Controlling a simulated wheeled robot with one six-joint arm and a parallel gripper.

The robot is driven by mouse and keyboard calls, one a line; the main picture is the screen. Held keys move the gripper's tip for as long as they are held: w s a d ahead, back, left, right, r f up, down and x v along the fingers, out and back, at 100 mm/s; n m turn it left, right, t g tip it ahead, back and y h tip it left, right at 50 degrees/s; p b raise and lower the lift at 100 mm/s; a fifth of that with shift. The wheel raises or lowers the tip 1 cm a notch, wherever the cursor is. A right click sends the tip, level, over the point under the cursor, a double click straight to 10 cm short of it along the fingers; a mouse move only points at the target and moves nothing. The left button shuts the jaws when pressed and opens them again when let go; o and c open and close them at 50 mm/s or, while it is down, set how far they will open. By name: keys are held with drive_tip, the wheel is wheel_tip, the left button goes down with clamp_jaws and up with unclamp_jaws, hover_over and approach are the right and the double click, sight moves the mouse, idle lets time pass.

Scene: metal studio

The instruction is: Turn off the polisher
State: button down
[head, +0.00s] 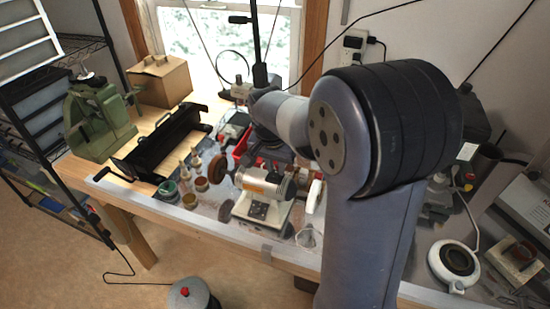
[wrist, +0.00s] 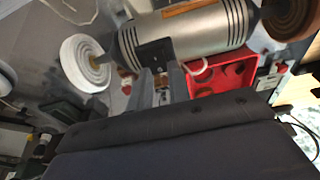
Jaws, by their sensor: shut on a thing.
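The polisher (head: 265,184) is a silver motor on a pale base on the bench, with a brown wheel (head: 218,168) at the left and a white wheel (head: 313,196) at the right. In the wrist view the polisher (wrist: 195,40) lies across the top, with the white wheel (wrist: 84,63) at left and the brown wheel (wrist: 292,16) at right. My gripper (wrist: 160,80) is shut, its fingertips against the black plate (wrist: 155,52) on the motor body. What lies between the fingertips is hidden. In the head view, my arm covers much of the area behind the polisher.
A red tray (wrist: 222,76) sits close beside my fingers. Small jars (head: 201,184) stand left of the polisher. A black metal trough (head: 165,143) and a green machine (head: 97,120) are further left. A round white device (head: 455,262) is at right.

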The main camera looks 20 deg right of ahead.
sight(274, 176)
drive_tip(key=shift+w+d+g+p, duration=0.1)
drive_tip(key=shift+g+p, duration=0.2)
drive_tip(key=shift+g, duration=0.1)
drive_tip(key=c, duration=1.3)
unclamp_jaws()
drive_tip(key=r, duration=0.3)
drive_tip(key=r+b, duration=0.1)
drive_tip(key=r, duration=0.3)
drive_tip(key=s+a+r, duration=0.1)
drive_tip(key=r, duration=0.2)
drive_tip(key=shift+s+r, duration=0.1)
drive_tip(key=shift+r, duration=0.25)
drive_tip(key=f, duration=0.7)
drive_tip(key=w+f, duration=0.1)
drive_tip(key=f, duration=0.3)
drive_tip(key=shift+w+d+f, duration=0.1)
drive_tip(key=shift+d+f, duration=0.05)
drive_tip(key=shift+d, duration=0.25)
drive_tip(key=shift+r+t+b, duration=0.2)
drive_tip(key=shift+t+b, duration=0.4)
drive_tip(key=shift+b, duration=0.25)
